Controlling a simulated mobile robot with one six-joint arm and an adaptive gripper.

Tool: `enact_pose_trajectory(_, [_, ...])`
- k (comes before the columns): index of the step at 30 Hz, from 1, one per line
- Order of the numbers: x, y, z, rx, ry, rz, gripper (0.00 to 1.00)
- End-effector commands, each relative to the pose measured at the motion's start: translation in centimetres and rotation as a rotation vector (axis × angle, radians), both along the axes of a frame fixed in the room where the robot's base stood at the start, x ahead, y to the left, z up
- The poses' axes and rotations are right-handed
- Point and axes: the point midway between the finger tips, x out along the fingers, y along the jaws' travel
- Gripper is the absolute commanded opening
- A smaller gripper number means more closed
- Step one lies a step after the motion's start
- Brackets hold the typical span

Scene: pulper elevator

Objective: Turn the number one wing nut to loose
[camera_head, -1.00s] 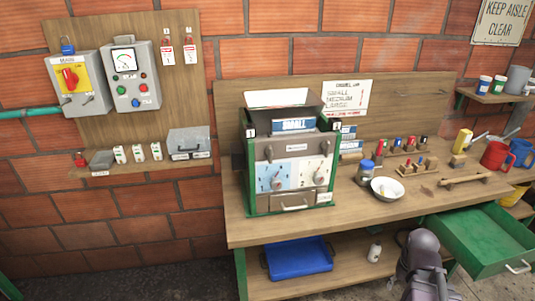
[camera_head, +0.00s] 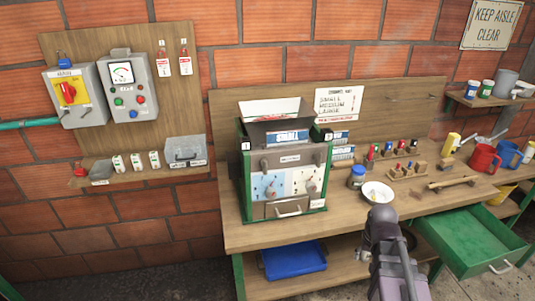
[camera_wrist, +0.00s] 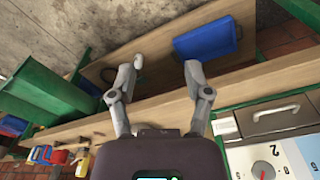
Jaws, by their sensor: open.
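The pulper machine (camera_head: 287,160) stands on the bench in the head view, with a small "1" tag (camera_head: 246,146) at its upper left and a "2" tag (camera_head: 328,135) at its upper right. A small knob-like fitting (camera_head: 264,164) sits near the "1" side; it is too small to tell how the wing nut is turned. In the wrist view my gripper (camera_wrist: 160,72) is open and empty, its fingers apart over the bench's front edge. The machine's lower front (camera_wrist: 270,125), with a handle and a dial, shows at lower right there.
An open green drawer (camera_head: 478,246) juts from the bench at right. A white bowl (camera_head: 377,190) and blue-lidded jar (camera_head: 357,171) stand right of the machine. A blue tray (camera_head: 294,260) lies on the lower shelf. The wall board (camera_head: 180,110) is at left.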

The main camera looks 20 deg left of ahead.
Motion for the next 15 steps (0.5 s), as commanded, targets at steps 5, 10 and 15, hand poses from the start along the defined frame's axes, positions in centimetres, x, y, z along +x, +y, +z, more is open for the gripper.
enact_pose_trajectory(5, [2.3, 3.6, 4.7, 0.005, -0.037, 0.054, 0.64])
enact_pose_trajectory(10, [3.9, 7.0, 8.1, 0.011, -0.073, 0.104, 0.64])
enact_pose_trajectory(15, [5.3, 10.7, 11.5, 0.019, -0.107, 0.154, 0.64])
